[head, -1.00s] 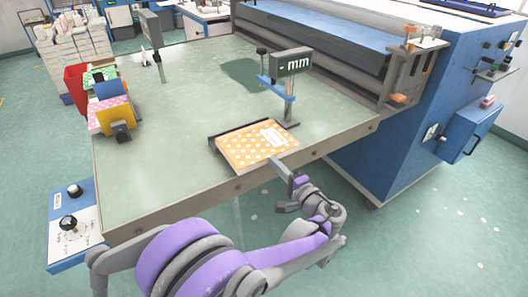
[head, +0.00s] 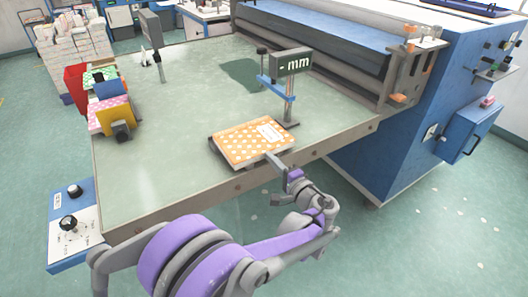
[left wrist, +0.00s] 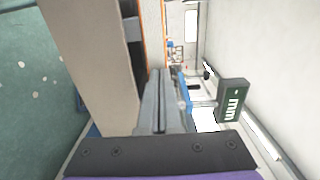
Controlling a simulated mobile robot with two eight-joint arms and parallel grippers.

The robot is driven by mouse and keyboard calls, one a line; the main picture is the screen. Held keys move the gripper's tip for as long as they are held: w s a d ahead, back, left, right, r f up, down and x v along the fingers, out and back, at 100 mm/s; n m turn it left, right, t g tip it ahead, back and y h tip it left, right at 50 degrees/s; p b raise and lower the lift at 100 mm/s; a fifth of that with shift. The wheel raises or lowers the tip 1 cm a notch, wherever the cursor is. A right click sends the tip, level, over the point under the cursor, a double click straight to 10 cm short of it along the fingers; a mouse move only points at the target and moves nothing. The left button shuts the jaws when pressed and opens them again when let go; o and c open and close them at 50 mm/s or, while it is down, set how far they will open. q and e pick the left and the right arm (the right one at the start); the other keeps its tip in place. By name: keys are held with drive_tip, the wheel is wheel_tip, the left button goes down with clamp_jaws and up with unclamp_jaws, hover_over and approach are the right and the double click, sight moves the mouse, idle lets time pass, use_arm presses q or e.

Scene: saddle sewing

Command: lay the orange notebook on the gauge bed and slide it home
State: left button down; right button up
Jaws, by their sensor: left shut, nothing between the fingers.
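The orange notebook (head: 250,145), with white dots and a white label, lies flat on the gauge bed (head: 212,144) near the table's front edge. It covers most of the bed; only a thin dark edge shows at its left. The gauge post with its "mm" display (head: 291,62) and blue arm stands just behind it; the display also shows in the left wrist view (left wrist: 232,101). My left gripper (head: 272,159) is shut and empty, its fingertips at the notebook's front right side. I cannot tell whether they touch. The shut fingers show in the left wrist view (left wrist: 157,100). My right gripper is out of view.
A rack of coloured notebooks (head: 112,105) stands on the table's left side by a red bin (head: 75,82). A control box (head: 72,222) hangs at the front left corner. A large blue machine (head: 400,130) bounds the right. The table's middle left is clear.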

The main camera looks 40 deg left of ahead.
use_arm(q)
drive_tip(key=shift+w+a, duration=0.2)
drive_tip(key=shift+a, duration=0.25)
drive_tip(key=v, duration=0.6)
idle(0.6)
drive_tip(key=s+a+f+g+h+p, duration=0.1)
drive_tip(key=s+f+h+p, duration=0.1)
drive_tip(key=s+h, duration=0.3)
drive_tip(key=s+d+f+n+h+p, duration=0.3)
drive_tip(key=s+d+h, duration=0.8)
drive_tip(key=s, duration=0.6)
drive_tip(key=d+f+n, duration=0.1)
drive_tip(key=d, duration=0.1)
drive_tip(key=shift+d+f+h+p, duration=0.2)
drive_tip(key=shift+d+h+p, duration=0.1)
drive_tip(key=shift+d+p, duration=0.1)
